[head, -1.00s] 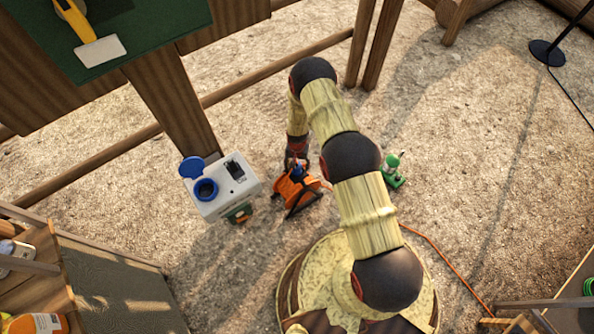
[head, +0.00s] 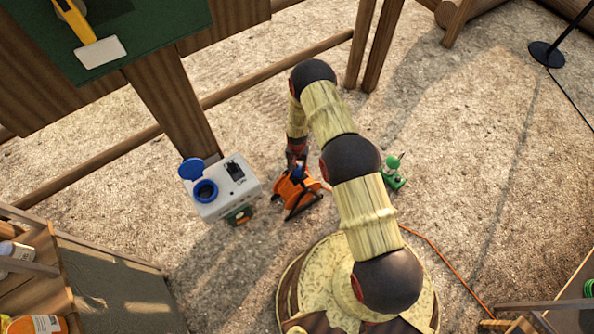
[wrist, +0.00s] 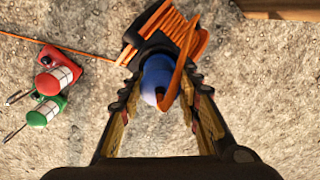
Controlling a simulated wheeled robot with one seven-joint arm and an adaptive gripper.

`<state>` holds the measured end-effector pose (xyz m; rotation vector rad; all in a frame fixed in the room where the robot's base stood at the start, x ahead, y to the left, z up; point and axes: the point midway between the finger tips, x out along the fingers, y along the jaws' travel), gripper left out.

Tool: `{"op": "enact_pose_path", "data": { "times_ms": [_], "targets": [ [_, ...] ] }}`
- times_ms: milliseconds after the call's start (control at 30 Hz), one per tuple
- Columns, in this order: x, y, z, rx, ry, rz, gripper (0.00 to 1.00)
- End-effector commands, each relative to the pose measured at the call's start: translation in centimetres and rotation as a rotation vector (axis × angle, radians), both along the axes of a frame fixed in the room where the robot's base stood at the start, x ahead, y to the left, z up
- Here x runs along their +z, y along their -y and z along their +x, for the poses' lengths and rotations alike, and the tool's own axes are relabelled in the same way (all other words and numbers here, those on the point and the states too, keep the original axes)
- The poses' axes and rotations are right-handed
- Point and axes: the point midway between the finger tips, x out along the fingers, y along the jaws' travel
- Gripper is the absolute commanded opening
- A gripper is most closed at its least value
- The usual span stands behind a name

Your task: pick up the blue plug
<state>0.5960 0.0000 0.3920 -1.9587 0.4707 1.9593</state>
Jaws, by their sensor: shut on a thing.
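The blue plug (wrist: 157,78) shows in the wrist view between my fingers, at the near end of an orange cable reel (wrist: 180,35). An orange cable passes beside it. My gripper (wrist: 160,96) is shut on the plug, one finger on each side. In the head view my gripper (head: 297,152) points down at the orange reel (head: 296,189), which stands on the ground. A small patch of the blue plug (head: 298,168) shows below the gripper; the rest is hidden.
A white socket box (head: 221,190) with an open blue cap stands left of the reel. A wooden post (head: 172,98) rises behind the box. Open gravel lies to the right.

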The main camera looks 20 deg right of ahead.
Motion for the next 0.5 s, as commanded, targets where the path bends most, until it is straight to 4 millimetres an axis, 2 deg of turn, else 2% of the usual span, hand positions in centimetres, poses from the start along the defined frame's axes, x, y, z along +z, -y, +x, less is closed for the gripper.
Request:
{"op": "enact_pose_path", "data": {
  "times_ms": [167,500],
  "targets": [
    [-0.01,0.0,-0.01,0.0,0.0,0.0,0.04],
    [0.42,0.0,0.06,0.0,0.001,0.0,0.04]
  ]
}}
